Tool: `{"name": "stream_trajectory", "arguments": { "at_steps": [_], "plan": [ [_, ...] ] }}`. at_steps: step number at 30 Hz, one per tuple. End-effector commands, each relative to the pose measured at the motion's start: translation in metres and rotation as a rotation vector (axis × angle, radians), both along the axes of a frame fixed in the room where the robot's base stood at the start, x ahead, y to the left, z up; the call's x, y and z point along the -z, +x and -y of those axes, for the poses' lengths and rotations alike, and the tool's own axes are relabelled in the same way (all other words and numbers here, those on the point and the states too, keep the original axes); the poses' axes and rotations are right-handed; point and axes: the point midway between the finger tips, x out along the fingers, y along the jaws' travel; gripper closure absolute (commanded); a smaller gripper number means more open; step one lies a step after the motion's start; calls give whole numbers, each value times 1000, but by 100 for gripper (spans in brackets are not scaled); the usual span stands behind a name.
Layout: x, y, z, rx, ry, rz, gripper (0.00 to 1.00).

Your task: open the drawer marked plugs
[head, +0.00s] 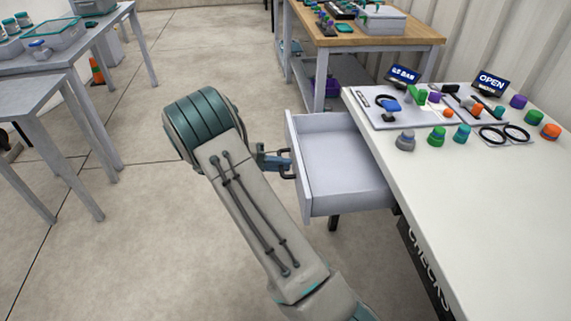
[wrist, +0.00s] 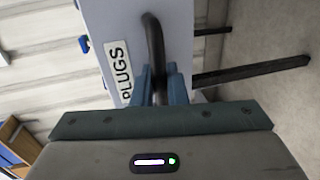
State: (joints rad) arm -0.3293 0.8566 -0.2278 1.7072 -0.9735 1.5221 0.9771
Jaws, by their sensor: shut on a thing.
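The drawer (head: 345,165) is pulled well out from under the white worktable in the head view, and its inside looks empty. In the wrist view its front (wrist: 180,20) carries a white label reading PLUGS (wrist: 118,70) beside a dark bar handle (wrist: 153,40). My gripper (head: 280,163) is shut on the handle at the drawer's front. The wrist view shows the gripper's blue fingers (wrist: 160,85) on either side of the handle. Part of the handle is hidden between the fingers.
The white worktable (head: 480,200) holds caps, rings and small signs. A second front marked CHECKS (head: 428,270) is nearer me along its edge. A wooden-topped bench (head: 365,40) stands behind, and grey tables (head: 50,80) stand at left. The floor (head: 100,250) left of my arm is clear.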

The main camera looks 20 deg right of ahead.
Motion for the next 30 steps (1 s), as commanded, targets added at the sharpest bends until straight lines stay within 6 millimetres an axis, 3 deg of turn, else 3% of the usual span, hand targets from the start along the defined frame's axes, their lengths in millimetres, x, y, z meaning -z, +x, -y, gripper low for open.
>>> {"name": "stream_trajectory", "arguments": {
  "at_steps": [6, 7, 19, 23, 30],
  "plan": [
    [0, 1, -2, -5, 1, 0, 100],
    [0, 1, -2, -5, 1, 0, 83],
    [-2, 3, -7, -4, 1, 1, 83],
    [-6, 9, -27, -7, 1, 1, 83],
    [-18, 24, -80, -8, 0, 2, 83]
  ]
}}
